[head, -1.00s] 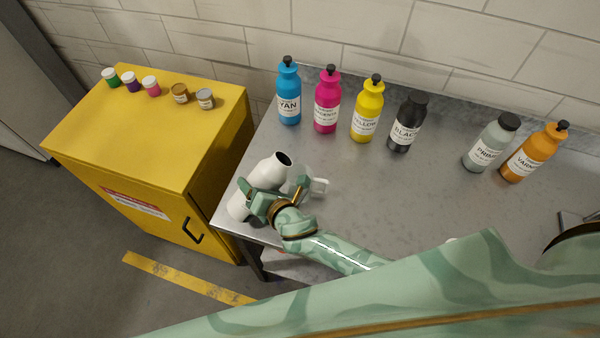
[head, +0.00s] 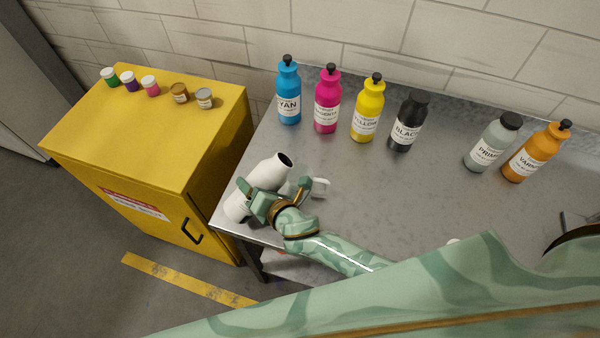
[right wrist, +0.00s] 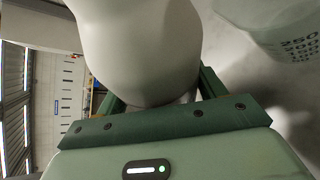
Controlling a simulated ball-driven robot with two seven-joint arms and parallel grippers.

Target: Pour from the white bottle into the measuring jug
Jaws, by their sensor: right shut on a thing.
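The white bottle (head: 266,173) is held over the table's front left corner, tilted, with its dark open mouth up and to the right. My right gripper (head: 270,190) is shut on it. In the right wrist view the white bottle (right wrist: 140,45) fills the space between the fingers. The measuring jug (head: 320,187) is just right of the gripper, mostly hidden behind it; its pale handle shows. Its marked wall shows in the right wrist view (right wrist: 285,30), beside the bottle and apart from it. I cannot see any stream or the jug's contents. My left gripper is not in view.
Cyan (head: 289,92), magenta (head: 327,98), yellow (head: 368,108), black (head: 408,122), primer (head: 492,143) and varnish (head: 536,152) bottles stand along the back of the metal table (head: 400,205). A yellow cabinet (head: 150,130) with several small jars is at left. The table's middle is clear.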

